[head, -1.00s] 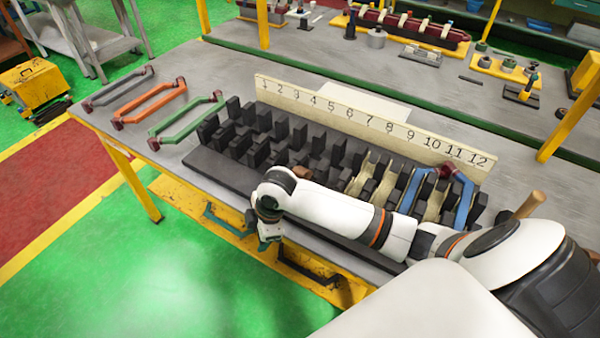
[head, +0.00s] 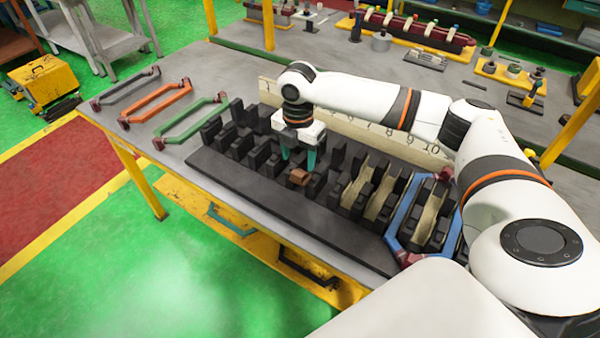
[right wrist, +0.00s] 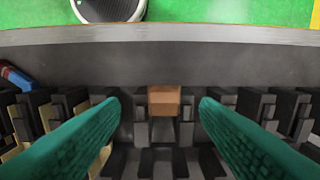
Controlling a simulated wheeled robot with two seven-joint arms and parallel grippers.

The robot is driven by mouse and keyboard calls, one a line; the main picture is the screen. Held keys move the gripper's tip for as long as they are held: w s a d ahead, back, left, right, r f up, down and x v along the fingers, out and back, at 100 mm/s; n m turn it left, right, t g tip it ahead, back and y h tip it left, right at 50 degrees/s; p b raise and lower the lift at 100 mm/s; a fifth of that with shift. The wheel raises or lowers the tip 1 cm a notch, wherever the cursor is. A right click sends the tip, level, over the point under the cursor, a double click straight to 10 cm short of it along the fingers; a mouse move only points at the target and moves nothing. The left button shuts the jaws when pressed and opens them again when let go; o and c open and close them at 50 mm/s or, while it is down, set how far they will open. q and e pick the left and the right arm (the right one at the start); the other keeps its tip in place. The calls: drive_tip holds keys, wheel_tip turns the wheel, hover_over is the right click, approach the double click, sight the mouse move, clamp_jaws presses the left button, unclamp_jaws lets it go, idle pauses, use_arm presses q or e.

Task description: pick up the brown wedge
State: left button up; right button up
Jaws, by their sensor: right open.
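The brown wedge (head: 299,177) sits on the black slotted block (head: 222,169), near its front edge, among the black posts. In the right wrist view the wedge (right wrist: 164,100) shows between and beyond the two green fingers. My right gripper (head: 298,160) points down over the black posts, just behind the wedge in the head view. In the right wrist view the right gripper (right wrist: 158,112) is open with nothing between its fingertips. I cannot tell whether the fingers touch the posts. My left gripper is not in view.
A numbered board (head: 345,124) stands behind the block, partly hidden by my right arm. A blue coil (head: 397,222) and tan liners (head: 380,196) sit in slots at the right. Grey, orange (head: 155,102) and green (head: 190,122) coils lie on the table's left.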

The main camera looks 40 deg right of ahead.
sight(299, 172)
drive_tip(key=shift+f, duration=0.6)
drive_tip(key=f, duration=0.1)
drive_tip(key=f+p, duration=0.1)
drive_tip(key=f, duration=0.1)
drive_tip(key=f+p, duration=0.1)
drive_tip(key=shift+w+d+f, duration=0.2)
drive_tip(key=shift+w+d, duration=0.15)
drive_tip(key=shift+w, duration=0.05)
drive_tip(key=shift+f, duration=0.4)
drive_tip(key=c, duration=1.1)
drive_tip(key=shift+r+b, duration=1.2)
drive_tip(key=shift+r, duration=3.85)
